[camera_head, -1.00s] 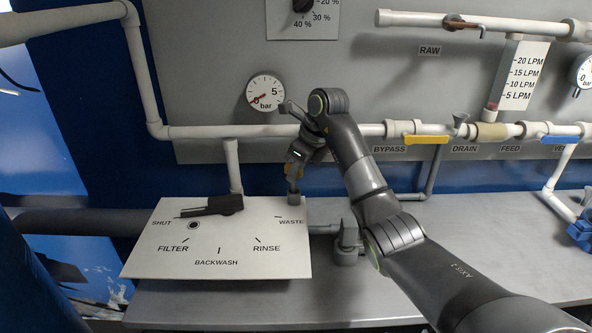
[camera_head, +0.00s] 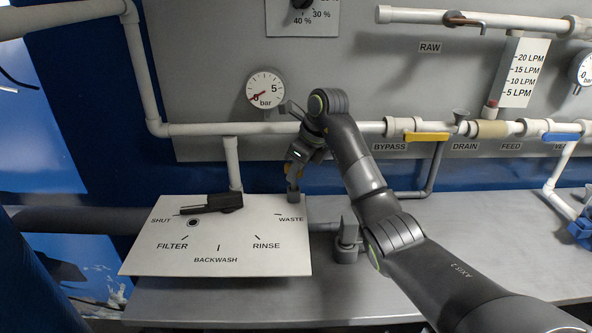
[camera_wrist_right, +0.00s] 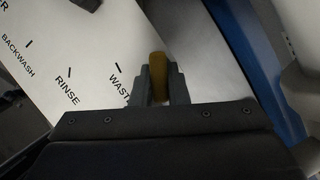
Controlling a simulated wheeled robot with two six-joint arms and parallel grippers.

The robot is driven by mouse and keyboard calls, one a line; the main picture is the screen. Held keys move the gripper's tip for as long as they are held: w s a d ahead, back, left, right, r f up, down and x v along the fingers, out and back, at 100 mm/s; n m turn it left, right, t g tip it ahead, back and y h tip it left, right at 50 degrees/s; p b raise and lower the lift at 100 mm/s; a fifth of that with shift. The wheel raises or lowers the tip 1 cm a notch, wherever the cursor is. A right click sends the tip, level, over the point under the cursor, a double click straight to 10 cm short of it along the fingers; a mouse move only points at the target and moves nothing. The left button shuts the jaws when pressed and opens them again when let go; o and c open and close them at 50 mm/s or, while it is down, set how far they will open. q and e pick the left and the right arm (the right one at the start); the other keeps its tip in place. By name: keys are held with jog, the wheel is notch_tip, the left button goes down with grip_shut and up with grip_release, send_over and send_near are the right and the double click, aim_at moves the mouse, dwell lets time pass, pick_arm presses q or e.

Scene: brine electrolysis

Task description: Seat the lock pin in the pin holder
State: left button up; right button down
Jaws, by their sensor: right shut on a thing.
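My right gripper (camera_head: 293,184) is at the upper right corner of the white valve panel (camera_head: 215,262), near the WASTE label. Its fingers are shut on a yellow-orange piece, taken as the lock pin (camera_wrist_right: 158,75), which stands between the fingertips in the wrist view. A small grey block (camera_head: 293,197) right under the fingertips in the head view may be the pin holder. The fingers cover the contact there, so I cannot tell whether the pin sits in it. My left gripper is not in view.
A black lever handle (camera_head: 212,204) lies across the panel's upper left. A grey pipe fitting (camera_head: 347,243) stands to the panel's right. A pressure gauge (camera_head: 265,88) and a horizontal white pipe (camera_head: 230,129) are behind. The grey bench (camera_head: 270,303) is clear in front.

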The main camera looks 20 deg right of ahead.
jog(key=shift+f, duration=0.1)
jog(key=c, duration=1.3)
grip_release()
jog(key=shift+c, duration=0.2)
jog(key=shift+d+r, duration=0.1)
jog(key=shift+r, duration=0.3)
jog(key=p+v, duration=1.5)
jog(key=v, duration=0.1)
jog(key=shift+s+d+r, duration=0.15)
jog(key=shift+s+r, duration=0.05)
jog(key=shift+r, duration=0.1)
